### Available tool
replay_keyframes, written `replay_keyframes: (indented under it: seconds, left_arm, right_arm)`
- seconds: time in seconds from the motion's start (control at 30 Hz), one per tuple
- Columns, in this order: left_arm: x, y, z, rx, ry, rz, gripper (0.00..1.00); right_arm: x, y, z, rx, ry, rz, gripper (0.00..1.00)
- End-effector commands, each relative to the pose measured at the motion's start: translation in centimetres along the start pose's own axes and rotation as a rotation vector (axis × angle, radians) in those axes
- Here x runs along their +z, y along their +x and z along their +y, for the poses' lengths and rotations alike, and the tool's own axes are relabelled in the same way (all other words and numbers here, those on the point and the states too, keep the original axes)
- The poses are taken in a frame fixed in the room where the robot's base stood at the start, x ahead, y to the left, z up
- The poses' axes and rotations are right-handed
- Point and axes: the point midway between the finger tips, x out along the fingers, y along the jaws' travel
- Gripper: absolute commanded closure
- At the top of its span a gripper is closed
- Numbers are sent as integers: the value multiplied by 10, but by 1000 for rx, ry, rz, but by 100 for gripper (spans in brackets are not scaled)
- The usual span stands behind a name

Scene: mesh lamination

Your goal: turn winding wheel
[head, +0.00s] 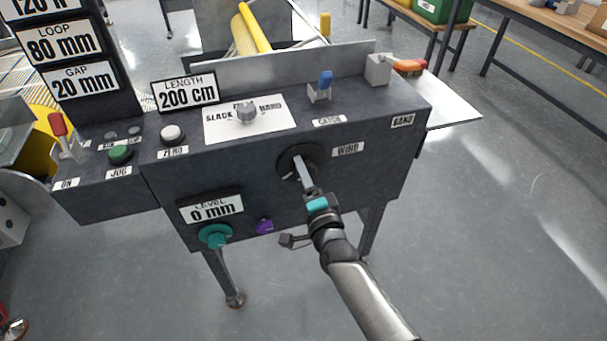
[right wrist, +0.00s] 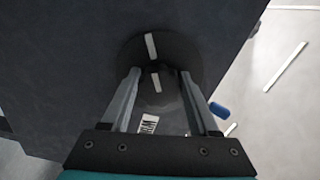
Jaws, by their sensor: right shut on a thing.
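The winding wheel (head: 287,163) is a dark round knob on the front of the grey machine cabinet, left of the WIND label (head: 348,150). In the right wrist view the wheel (right wrist: 180,50) shows a white mark on its rim and another nearer its middle. My right gripper (head: 300,165) reaches up to the wheel from below right. Its two fingers (right wrist: 160,85) lie on either side of the wheel's dark hub and are shut on it. The fingers hide part of the wheel in the head view. My left gripper is not in view.
A teal knob (head: 215,235) and a purple knob (head: 264,226) sit low left of my right gripper. Open floor lies at right.

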Motion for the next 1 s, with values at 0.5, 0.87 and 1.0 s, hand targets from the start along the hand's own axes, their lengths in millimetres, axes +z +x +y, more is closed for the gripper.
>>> replay_keyframes:
  seconds: [0.5, 0.87, 1.0]
  left_arm:
    - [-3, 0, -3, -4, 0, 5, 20]
    - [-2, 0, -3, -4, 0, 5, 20]
    - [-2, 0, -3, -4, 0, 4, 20]
  right_arm:
    - [-1, 0, 0, -1, 10, 1, 34]
    - [0, 0, 0, 0, 9, 0, 9]
    - [0, 0, 0, 0, 9, 0, 9]
